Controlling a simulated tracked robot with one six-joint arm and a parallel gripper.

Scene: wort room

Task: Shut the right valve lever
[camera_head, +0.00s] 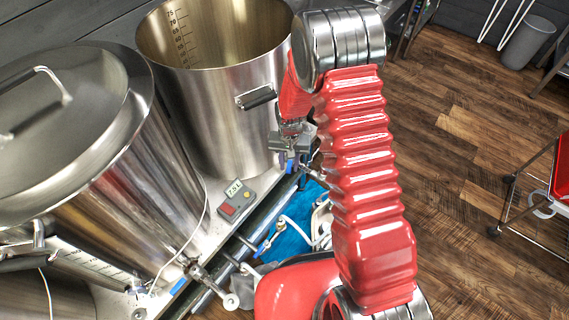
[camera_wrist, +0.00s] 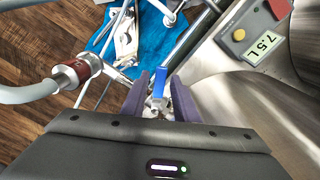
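The right valve has a blue lever (camera_head: 290,167), low on the front of the open steel pot (camera_head: 225,115) in the head view. In the wrist view the blue lever (camera_wrist: 160,82) stands upright in the picture, with metal valve parts (camera_wrist: 157,103) below it. My gripper (camera_head: 292,157) is at this valve, partly hidden by my red arm. In the wrist view my gripper (camera_wrist: 160,98) has its two purple fingers apart, one on each side of the lever. Gaps show between fingers and lever; I cannot tell how deep the lever sits between them.
A lidded pot (camera_head: 110,170) stands left, with another blue-levered valve (camera_head: 178,287) at its foot. A grey box reading 7.5 L (camera_head: 236,200) sits between the pots. A hose with a red-brown coupling (camera_wrist: 75,72) is near my gripper. Blue cloth (camera_wrist: 125,40) lies below.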

